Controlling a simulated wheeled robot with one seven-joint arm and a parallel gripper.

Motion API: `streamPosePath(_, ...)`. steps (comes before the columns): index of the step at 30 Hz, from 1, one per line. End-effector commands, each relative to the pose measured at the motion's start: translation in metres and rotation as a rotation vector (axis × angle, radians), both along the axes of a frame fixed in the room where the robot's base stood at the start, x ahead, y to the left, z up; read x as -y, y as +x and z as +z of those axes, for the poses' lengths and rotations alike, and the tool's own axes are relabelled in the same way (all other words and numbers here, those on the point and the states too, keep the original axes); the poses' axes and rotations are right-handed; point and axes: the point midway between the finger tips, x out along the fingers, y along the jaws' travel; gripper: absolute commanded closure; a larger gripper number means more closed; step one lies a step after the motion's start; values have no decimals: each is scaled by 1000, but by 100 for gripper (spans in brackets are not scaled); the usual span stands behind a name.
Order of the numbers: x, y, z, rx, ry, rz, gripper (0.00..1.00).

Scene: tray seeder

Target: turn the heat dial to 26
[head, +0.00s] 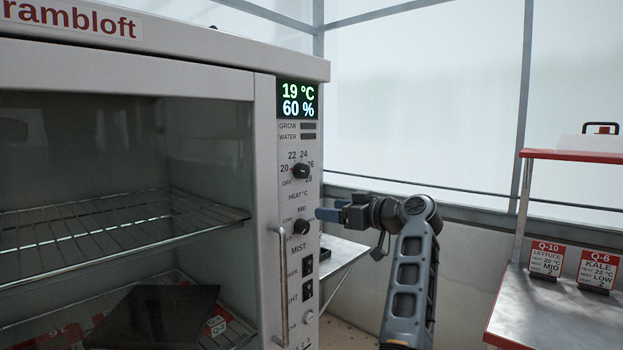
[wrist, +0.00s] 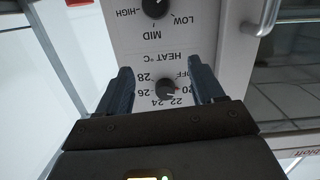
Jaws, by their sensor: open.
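The heat dial (head: 300,171) is a round black knob on the cabinet's control strip, ringed by OFF, 20, 22, 24, 26 and 28. Its small reddish mark appears to point towards 20. In the wrist view, which shows the panel upside down, the heat dial (wrist: 165,91) lies between the two fingers. My gripper (head: 330,214) is open and empty, with its blue-grey fingers directed at the panel. In the wrist view my gripper (wrist: 162,74) has one finger on each side of the dial. Contact with the dial cannot be seen.
The mist dial (head: 302,227) sits below the heat dial, near the door handle (head: 282,285). The display (head: 297,100) reads 19 °C and 60 %. A metal bench (head: 560,310) with cards stands at the right.

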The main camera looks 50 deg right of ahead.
Motion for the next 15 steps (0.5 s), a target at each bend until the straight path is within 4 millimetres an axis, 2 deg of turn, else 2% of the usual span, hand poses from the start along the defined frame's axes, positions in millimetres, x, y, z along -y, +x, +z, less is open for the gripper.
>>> streamPosePath(1, 5, 2, 21, 33, -3, 22, 33)
streamPosePath(3, 8, 3, 42, 64, -13, 54, 33)
streamPosePath(6, 11, 3, 63, 98, -23, 87, 33)
streamPosePath(11, 12, 5, 77, 119, -32, 111, 33)
streamPosePath(15, 11, 18, 79, 120, -31, 114, 33)
